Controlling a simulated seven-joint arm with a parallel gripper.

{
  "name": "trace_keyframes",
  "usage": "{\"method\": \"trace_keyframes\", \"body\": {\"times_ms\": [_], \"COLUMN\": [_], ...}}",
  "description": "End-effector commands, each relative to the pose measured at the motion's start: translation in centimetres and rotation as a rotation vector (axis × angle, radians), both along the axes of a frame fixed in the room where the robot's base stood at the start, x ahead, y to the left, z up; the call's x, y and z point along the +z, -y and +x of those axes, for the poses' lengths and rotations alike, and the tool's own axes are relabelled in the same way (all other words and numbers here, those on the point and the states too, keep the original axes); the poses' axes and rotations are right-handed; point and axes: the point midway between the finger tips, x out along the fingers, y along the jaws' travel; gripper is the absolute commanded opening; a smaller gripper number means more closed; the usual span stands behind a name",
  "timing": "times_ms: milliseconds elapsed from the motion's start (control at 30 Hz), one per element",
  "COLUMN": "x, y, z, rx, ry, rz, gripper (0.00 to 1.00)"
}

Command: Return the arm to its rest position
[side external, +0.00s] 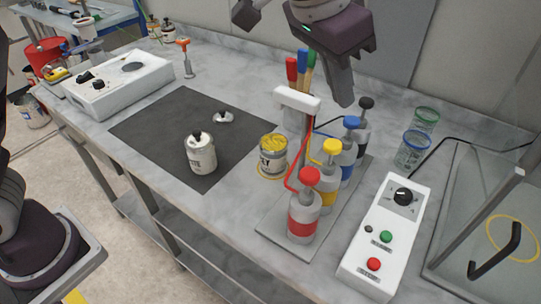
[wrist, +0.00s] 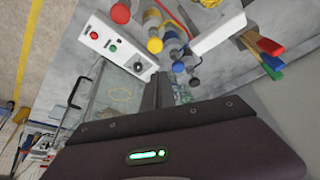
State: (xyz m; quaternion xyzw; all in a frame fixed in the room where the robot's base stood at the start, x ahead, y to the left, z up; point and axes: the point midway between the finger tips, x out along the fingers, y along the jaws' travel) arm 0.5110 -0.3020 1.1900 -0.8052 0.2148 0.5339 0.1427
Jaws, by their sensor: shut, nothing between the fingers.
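My gripper (side external: 344,101) hangs above the back of the bench in the side external view, its fingers together with nothing between them. In the wrist view my gripper's fingers (wrist: 158,92) also show as a dark narrow block. The gripper is behind and above the row of pump bottles and touches nothing that I can see. A bottle with a red cap (side external: 304,203), one with a yellow cap (side external: 329,172) and one with a blue cap (side external: 349,148) stand below it on a grey plate. A dark-capped bottle (side external: 365,118) stands at the back.
A yellow-filled can (side external: 273,153) stands beside the bottles. A white can (side external: 201,153) stands on the dark mat (side external: 148,128). A white control box (side external: 385,235), glass cups (side external: 412,149) and a clear enclosure (side external: 470,225) are to the right. Brushes (side external: 301,65) stand upright near my gripper.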

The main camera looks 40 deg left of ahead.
Motion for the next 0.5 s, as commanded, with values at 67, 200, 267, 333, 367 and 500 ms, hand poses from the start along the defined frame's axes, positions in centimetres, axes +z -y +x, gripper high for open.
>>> {"method": "trace_keyframes", "body": {"times_ms": [67,200,267,333,367,500], "x": [0.9,3.9,4.4,3.9,3.4,-0.1], "y": [-1.7,-10.3,-14.6,-18.8,-20.3,-24.3], "z": [-0.5,-4.8,-8.2,-12.6,-14.5,-21.8], "rx": [0.024,0.145,0.216,0.298,0.331,0.459], "ry": [0.007,0.032,0.043,0.059,0.064,0.083], "rz": [-0.002,-0.007,-0.009,-0.012,-0.013,-0.021], "gripper": [0.00,0.00,0.00,0.00,0.00,0.00]}}
